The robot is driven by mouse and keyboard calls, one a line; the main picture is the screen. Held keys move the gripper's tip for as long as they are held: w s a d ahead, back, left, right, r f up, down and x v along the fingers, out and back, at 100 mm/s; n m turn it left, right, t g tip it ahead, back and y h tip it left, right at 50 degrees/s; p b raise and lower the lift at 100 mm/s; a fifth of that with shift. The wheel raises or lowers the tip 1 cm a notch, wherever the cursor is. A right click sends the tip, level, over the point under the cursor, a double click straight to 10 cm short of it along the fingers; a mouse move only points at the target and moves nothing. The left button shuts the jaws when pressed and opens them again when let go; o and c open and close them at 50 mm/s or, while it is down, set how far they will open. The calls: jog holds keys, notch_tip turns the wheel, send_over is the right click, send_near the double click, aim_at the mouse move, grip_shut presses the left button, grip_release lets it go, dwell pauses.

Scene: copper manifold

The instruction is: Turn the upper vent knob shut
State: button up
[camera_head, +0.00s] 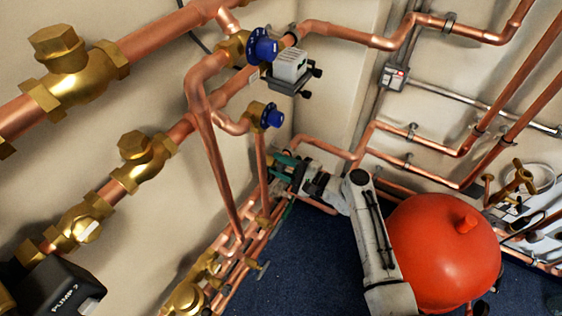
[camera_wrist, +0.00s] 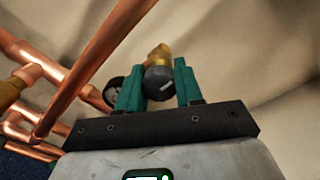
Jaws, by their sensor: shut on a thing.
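A dark round knob (camera_wrist: 158,84) with a short pale mark sits on a brass fitting (camera_wrist: 159,55) in the wrist view. My gripper (camera_wrist: 160,78) has its two teal fingers on either side of this knob and is shut on it. A second dark round part (camera_wrist: 112,92) shows partly behind the left finger. In the head view my gripper (camera_head: 284,164) is low by the wall, beside the copper pipes, and the knob cannot be made out there.
Copper pipes (camera_wrist: 85,75) run close on the left of my gripper. A red tank (camera_head: 440,250) stands beside my arm. Blue-handled valves (camera_head: 271,116) and a grey box (camera_head: 290,68) are above. Blue floor (camera_head: 310,265) is open below.

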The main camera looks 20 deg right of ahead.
jog(key=shift+d+f+m, duration=0.1)
jog(key=shift+m, duration=0.3)
jog(key=o, duration=1)
jog(key=shift+o, duration=0.2)
jog(key=shift+s, duration=0.1)
jog(key=v, duration=1)
jog(key=shift+s+d+p, duration=0.2)
jog(key=shift+s+p, duration=0.05)
jog(key=shift+p, duration=0.05)
